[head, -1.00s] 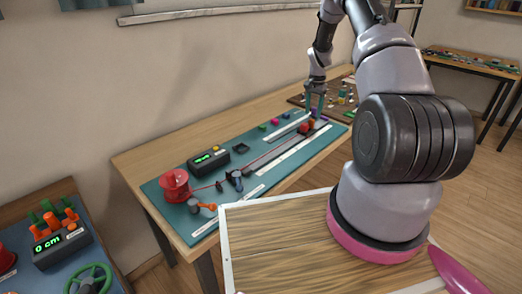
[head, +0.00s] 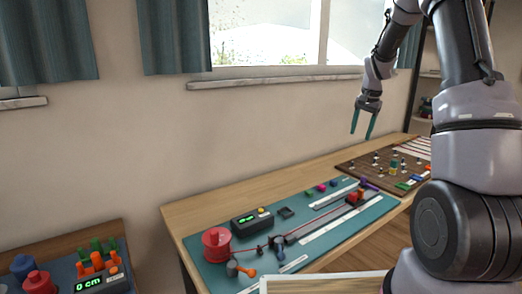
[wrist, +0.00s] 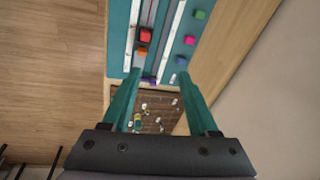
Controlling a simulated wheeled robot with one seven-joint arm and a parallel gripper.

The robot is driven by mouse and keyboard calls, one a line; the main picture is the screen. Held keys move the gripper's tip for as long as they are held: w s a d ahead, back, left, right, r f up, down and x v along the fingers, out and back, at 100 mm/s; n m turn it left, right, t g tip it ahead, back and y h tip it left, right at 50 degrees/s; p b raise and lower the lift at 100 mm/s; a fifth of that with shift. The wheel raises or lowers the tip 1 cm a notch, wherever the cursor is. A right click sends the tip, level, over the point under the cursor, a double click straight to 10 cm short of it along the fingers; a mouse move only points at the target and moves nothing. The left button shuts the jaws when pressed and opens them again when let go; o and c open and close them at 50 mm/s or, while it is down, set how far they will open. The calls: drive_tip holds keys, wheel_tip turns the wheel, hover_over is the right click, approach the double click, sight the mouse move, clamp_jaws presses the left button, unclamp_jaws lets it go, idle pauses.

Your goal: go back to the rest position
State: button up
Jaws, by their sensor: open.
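My gripper (head: 363,122) is open and empty, raised well above the far end of the table in the head view. Its two teal fingers point down and stand apart. In the wrist view the gripper (wrist: 161,95) shows its fingers spread, with nothing between them but the bench and board far below.
A teal mat (head: 207,270) on the wooden table (head: 185,215) holds a red spool (head: 217,244), a black display box (head: 252,222) and a red block (head: 352,197) on a rail. A brown board (head: 355,165) with small pieces lies beyond. A second bench (head: 60,243) stands left.

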drive_tip(key=s+a+r+n+t, duration=0.1)
drive_tip(key=s+a+r, duration=0.3)
drive_tip(key=s+r, duration=0.4)
drive_tip(key=s+a+r+n+t, duration=0.2)
drive_tip(key=s+a+r, duration=0.2)
drive_tip(key=s+r, duration=0.4)
drive_tip(key=s+a+r+n+t, duration=0.1)
drive_tip(key=s+a, duration=0.1)
drive_tip(key=s, duration=0.7)
drive_tip(key=s+a+n+t+y, duration=0.1)
drive_tip(key=s+a, duration=0.1)
drive_tip(key=s, duration=0.7)
drive_tip(key=shift+a+r+y, duration=0.15)
drive_tip(key=shift+r+y, duration=0.15)
drive_tip(key=shift+r, duration=0.05)
drive_tip(key=shift+o, duration=0.2)
